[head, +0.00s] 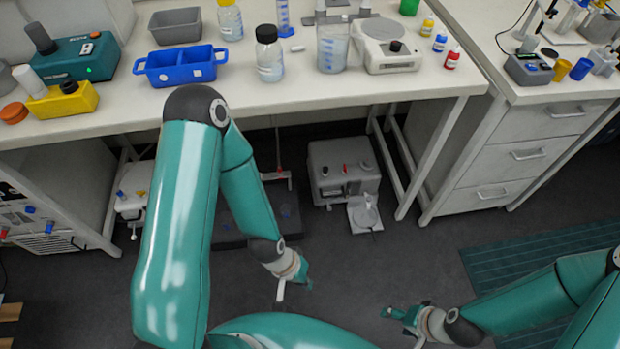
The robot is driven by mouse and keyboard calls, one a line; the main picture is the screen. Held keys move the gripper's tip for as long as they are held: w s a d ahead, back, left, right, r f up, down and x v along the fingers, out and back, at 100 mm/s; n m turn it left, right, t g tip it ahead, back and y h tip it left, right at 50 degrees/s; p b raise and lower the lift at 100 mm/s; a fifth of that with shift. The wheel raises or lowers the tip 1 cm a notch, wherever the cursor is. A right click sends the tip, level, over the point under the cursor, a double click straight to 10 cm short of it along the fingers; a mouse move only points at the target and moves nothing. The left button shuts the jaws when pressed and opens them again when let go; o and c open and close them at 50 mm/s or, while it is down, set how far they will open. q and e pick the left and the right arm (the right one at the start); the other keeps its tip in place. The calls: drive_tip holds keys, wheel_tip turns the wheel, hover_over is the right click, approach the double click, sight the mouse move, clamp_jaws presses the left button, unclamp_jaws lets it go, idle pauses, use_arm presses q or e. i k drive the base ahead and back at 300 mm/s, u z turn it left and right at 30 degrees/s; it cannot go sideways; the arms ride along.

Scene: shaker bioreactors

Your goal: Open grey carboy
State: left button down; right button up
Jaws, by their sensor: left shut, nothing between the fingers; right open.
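A grey boxy vessel (325,160) stands on the floor under the bench, with a small red part and dark round fittings on top. It may be the grey carboy, but I cannot tell for sure. My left gripper (293,288) is shut and empty, in front of the vessel and to its left, apart from it. My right gripper (398,328) is open and empty near the bottom of the head view, well in front of the vessel.
The white bench (440,85) overhangs the vessel, with its legs to the right. A white tray with a round part (364,214) stands before the vessel. A dark low platform (229,232) lies left. A drawer cabinet (515,160) stands right. The floor in front is clear.

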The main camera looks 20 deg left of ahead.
sight(359, 181)
drive_tip(key=u, duration=0.4)
drive_tip(key=k, duration=1.3)
drive_tip(key=u, duration=0.4)
drive_tip(key=i, duration=0.8)
drive_tip(key=u, duration=0.65)
drive_tip(key=i, duration=1.2)
drive_tip(key=z, duration=0.55)
